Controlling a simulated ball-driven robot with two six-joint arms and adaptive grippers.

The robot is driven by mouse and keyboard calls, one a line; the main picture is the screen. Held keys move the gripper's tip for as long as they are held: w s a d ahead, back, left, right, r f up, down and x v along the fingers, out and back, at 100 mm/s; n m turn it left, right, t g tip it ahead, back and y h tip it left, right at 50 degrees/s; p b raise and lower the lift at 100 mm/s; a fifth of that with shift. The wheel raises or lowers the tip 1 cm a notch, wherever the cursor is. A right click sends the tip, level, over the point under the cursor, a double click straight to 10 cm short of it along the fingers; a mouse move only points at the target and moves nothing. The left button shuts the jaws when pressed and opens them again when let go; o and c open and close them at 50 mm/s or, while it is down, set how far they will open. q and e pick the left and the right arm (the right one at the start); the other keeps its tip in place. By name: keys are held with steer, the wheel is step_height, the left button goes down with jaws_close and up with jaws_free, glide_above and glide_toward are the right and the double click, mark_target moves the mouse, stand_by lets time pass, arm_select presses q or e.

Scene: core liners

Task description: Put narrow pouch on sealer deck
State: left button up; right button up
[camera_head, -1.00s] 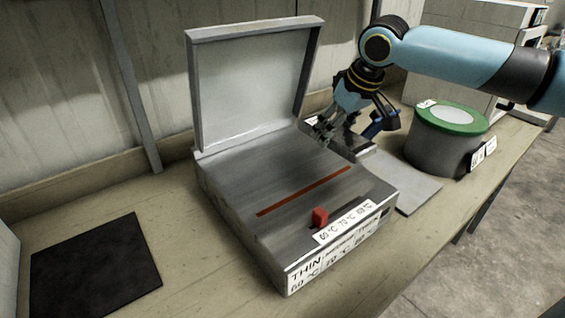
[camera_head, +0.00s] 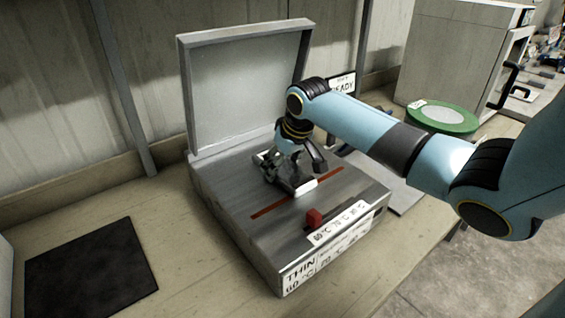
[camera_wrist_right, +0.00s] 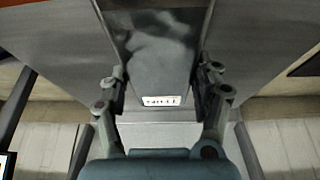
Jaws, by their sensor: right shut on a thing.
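The narrow pouch is a grey, glossy strip with a small white label in the right wrist view (camera_wrist_right: 160,60); in the head view its pale end (camera_head: 306,188) shows below my right gripper. My right gripper (camera_head: 287,176) is shut on the pouch, with a finger on each side of it in the wrist view. Gripper and pouch are over the grey sealer deck (camera_head: 225,192), close to the red seal strip (camera_head: 268,209). I cannot tell whether the pouch touches the deck. My left gripper is not in view.
The sealer's lid (camera_head: 235,90) stands open behind the deck. A red slider knob (camera_head: 314,217) is near its front edge. A black mat (camera_head: 90,268) lies at the left. A green-topped round container (camera_head: 443,117) and a grey cabinet (camera_head: 450,60) stand at the right.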

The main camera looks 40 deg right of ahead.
steer(key=o, duration=1.2)
steer(key=shift+o, duration=0.2)
steer(key=v, duration=1.2)
steer(key=shift+r, duration=0.1)
